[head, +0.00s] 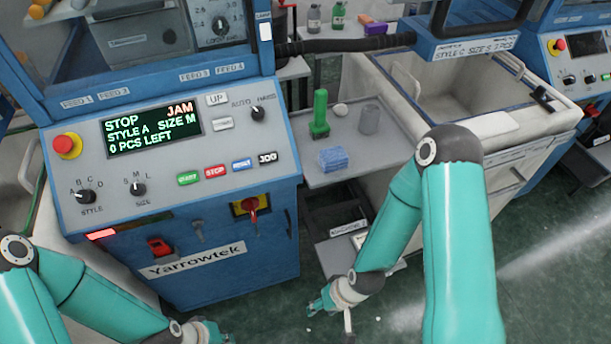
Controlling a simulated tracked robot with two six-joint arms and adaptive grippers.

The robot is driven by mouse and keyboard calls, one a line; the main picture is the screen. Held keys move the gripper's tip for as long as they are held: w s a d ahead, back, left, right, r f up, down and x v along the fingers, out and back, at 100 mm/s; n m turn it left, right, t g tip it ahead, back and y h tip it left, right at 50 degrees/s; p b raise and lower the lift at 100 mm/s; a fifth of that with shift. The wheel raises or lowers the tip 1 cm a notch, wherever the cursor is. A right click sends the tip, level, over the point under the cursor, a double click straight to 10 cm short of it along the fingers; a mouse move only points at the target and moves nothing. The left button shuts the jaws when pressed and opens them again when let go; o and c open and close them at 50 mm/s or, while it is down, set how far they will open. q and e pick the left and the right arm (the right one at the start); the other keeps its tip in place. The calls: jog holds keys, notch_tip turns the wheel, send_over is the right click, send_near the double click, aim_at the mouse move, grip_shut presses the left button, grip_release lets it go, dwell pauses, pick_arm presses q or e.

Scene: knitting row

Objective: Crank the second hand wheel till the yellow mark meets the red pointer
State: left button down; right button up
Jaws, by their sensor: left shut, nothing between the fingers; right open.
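No hand wheel with a yellow mark and red pointer can be made out in the head view. The blue knitting machine (275,262) labelled Yarrowtek stands at the left; its display (150,128) reads STOP, JAM, STYLE A, SIZE M, 0 PCS LEFT. My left gripper (207,336) is shut and empty at the bottom edge, in front of the machine and partly cut off. My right gripper (332,311) is open and empty, low over the floor to the right of the machine's front.
A red emergency button (66,145) and a red rotary switch (251,206) stick out of the machine. Open floor (545,270) lies at right.

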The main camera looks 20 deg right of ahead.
jog(key=w+d+f+n+t+b, duration=0.3)
jog(key=w+n+t+b, duration=0.1)
jog(key=w+b, duration=0.55)
jog(key=w+d+f+n+t+b, duration=0.3)
jog(key=w+f+n+t+b, duration=0.15)
jog(key=w+b, duration=0.5)
jog(key=w+d+r+n+t+y+b, duration=0.1)
jog(key=w+d+r+n+t+b, duration=0.25)
jog(key=w+d+n+b, duration=0.35)
jog(key=w+d+r+n+t+y+b, duration=0.2)
jog(key=w+r+n+b, duration=0.2)
jog(key=n+b, duration=0.5)
jog(key=shift+m, duration=0.35)
jog(key=x, duration=0.5)
jog(key=b+x, duration=0.1)
jog(key=x, duration=1)
jog(key=shift+d+f, duration=0.15)
jog(key=shift+f, duration=0.2)
grip_shut()
